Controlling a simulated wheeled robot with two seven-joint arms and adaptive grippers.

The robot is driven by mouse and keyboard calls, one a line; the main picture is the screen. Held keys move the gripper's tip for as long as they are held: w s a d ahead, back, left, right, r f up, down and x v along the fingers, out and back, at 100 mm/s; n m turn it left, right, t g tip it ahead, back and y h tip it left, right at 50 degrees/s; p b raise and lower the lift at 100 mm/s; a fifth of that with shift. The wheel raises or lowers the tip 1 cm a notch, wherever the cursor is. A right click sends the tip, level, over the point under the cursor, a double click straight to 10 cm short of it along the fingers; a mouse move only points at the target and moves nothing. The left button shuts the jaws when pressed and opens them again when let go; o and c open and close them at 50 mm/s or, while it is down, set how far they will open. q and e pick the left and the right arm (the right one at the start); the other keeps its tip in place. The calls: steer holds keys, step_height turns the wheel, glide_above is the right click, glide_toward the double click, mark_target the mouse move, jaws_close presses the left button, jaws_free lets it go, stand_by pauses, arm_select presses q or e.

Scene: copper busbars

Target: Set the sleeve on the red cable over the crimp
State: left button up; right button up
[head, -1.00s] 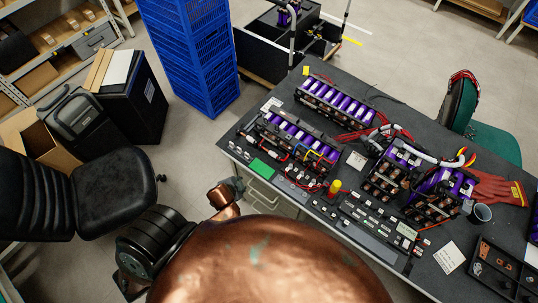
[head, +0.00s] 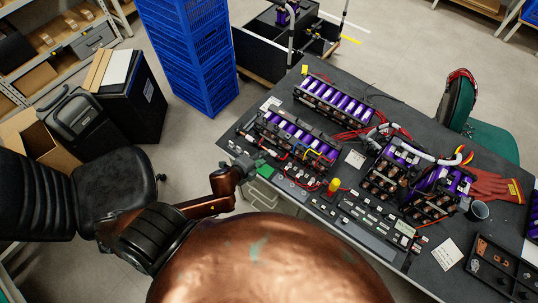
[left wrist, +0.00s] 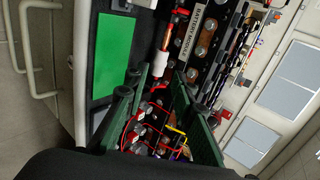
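In the left wrist view a red cable (left wrist: 180,13) runs along the bench top, with a copper-coloured piece, seemingly the crimp (left wrist: 168,36), on it. A white tube (left wrist: 160,63), seemingly the sleeve, lies in line below the copper piece, just beyond my fingers. My left gripper (left wrist: 160,84) is open, with its two dark green fingers apart and nothing visibly clamped. In the head view my left gripper (head: 248,167) is at the bench's left front edge beside a green pad; cable, crimp and sleeve are too small to tell there. My right gripper is not in view.
The dark bench (head: 345,82) carries several purple battery modules (head: 335,98) and red wiring. The green pad (left wrist: 113,55) lies left of the cable. A yellow-topped item (head: 335,186) stands near the front edge. A black chair (head: 115,185) is left of the bench.

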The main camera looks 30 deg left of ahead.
mark_target(271, 154)
arm_select(q)
steer(key=x, duration=0.5)
steer(key=shift+w+f+b, duration=0.25)
steer(key=shift+w+b, duration=0.05)
steer(key=shift+b, duration=0.05)
steer(key=shift+c, duration=0.3)
jaws_close()
